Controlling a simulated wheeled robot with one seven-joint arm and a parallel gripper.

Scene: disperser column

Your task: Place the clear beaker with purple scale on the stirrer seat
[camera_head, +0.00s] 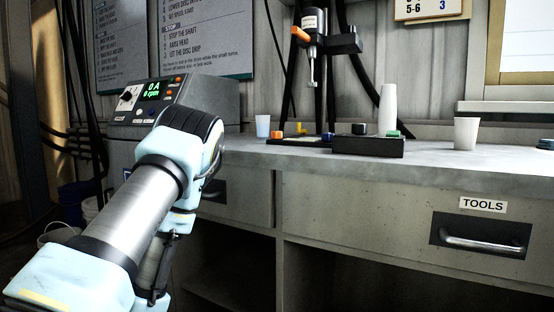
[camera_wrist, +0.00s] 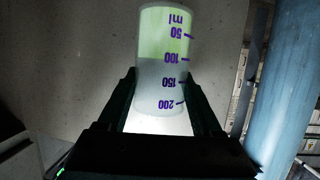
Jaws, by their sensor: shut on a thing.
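The clear beaker with purple scale (camera_wrist: 163,35) fills the middle of the wrist view, its numbers upside down in the picture. A pale green content reaches about the 100 mark. My gripper (camera_wrist: 160,80) is shut on the beaker, one dark finger on each side. In the head view my arm hides the gripper and the beaker. The disperser column (camera_head: 314,50) stands on the bench with its shaft pointing down. Below it is a low dark base (camera_head: 300,141) with coloured blocks; I cannot tell which part is the stirrer seat.
A control box (camera_head: 160,97) reading 0 rpm stands left on the bench. A black box (camera_head: 367,146), white bottle (camera_head: 388,108), white cup (camera_head: 466,133) and small pale cup (camera_head: 263,126) stand on the bench. The bench top (camera_head: 515,163) is clear at the front right.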

